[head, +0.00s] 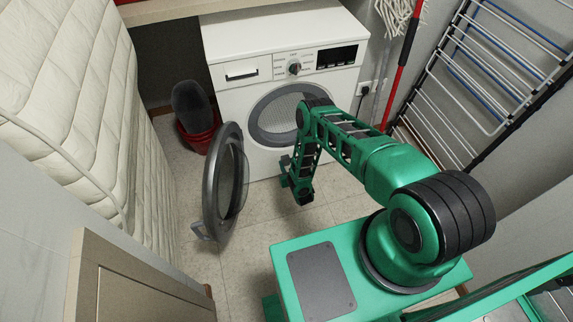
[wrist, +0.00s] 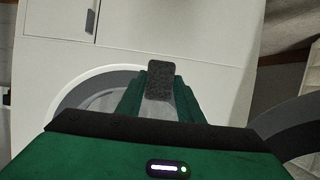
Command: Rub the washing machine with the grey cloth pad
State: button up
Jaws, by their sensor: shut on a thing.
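The white washing machine (head: 235,105) stands against the back wall, its round door (head: 222,185) swung wide open to the left. Its front panel fills much of the wrist view (wrist: 205,50), with the round opening low in that picture. My gripper (wrist: 160,92) is shut on the dark grey cloth pad (wrist: 160,72), which sticks out past the fingertips. In the head view my gripper is low in front of the machine, below and beside the opening. The pad is not clear there. I cannot tell whether the pad touches the panel.
A red bucket (head: 198,138) with a dark item in it stands left of the machine. A pale quilted mattress (head: 75,110) lines the left side. A drying rack (head: 480,75) and a red-handled mop (head: 399,75) stand right. Tiled floor (head: 262,205) is clear between.

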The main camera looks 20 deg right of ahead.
send_near(280, 147)
jog(key=shift+w+f, duration=1.5)
jog(key=shift+w, duration=0.1)
jog(key=shift+w, duration=0.8)
jog(key=shift+d, duration=0.15)
jog(key=shift+s+d, duration=0.1)
jog(key=shift+d, duration=1.8)
jog(key=shift+a, duration=0.15)
jog(key=shift+w+a+r, duration=0.1)
jog(key=shift+w+a, duration=0.15)
jog(key=shift+a, duration=0.75)
jog(key=shift+w+a+r, duration=0.1)
jog(key=shift+w+a, duration=0.15)
jog(key=shift+a, duration=0.7)
jog(key=shift+s, duration=0.1)
